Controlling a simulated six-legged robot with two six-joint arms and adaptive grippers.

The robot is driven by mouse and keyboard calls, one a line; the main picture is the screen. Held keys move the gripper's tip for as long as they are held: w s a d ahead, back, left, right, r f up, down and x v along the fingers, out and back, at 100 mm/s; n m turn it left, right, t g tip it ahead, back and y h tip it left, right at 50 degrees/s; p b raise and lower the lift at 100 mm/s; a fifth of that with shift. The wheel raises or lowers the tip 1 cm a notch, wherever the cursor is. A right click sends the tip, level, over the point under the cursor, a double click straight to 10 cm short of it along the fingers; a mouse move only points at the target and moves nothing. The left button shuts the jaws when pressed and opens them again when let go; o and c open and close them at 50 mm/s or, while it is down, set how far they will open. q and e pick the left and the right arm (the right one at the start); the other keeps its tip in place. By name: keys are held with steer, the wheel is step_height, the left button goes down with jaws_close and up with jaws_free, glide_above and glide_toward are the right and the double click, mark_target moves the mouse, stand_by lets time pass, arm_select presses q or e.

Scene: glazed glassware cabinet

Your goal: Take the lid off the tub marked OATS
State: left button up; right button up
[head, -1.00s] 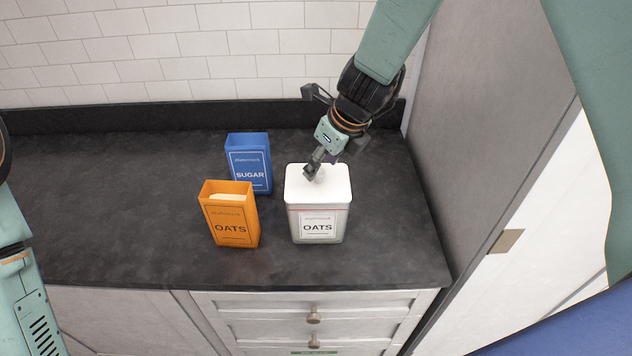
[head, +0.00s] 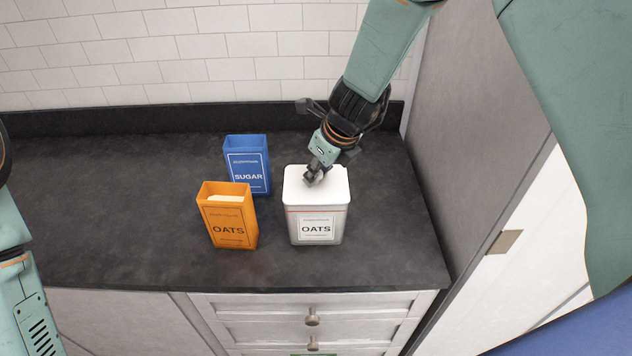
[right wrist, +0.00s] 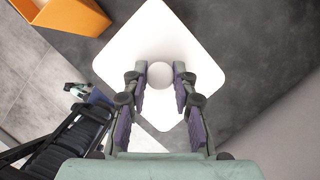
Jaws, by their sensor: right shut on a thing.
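The white tub marked OATS (head: 316,229) stands upright on the counter. Its white lid (head: 300,196) sits on top, with no gap that I can see. My right gripper (head: 314,179) is shut on the lid's round knob. In the right wrist view the knob (right wrist: 163,76) is between the fingers, over the white square lid. An orange open box also marked OATS (head: 229,225) stands just left of the tub, with pale contents. My left arm shows at the left edge of the head view; I cannot make out its gripper.
A blue open box marked SUGAR (head: 248,166) stands behind the orange box. The dark counter (head: 110,200) is clear on the left. A tall grey side panel (head: 480,130) rises close on the right. A tiled wall (head: 200,60) is behind.

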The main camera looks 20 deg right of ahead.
steer(key=shift+c, duration=0.8)
steer(key=shift+a+r, duration=0.1)
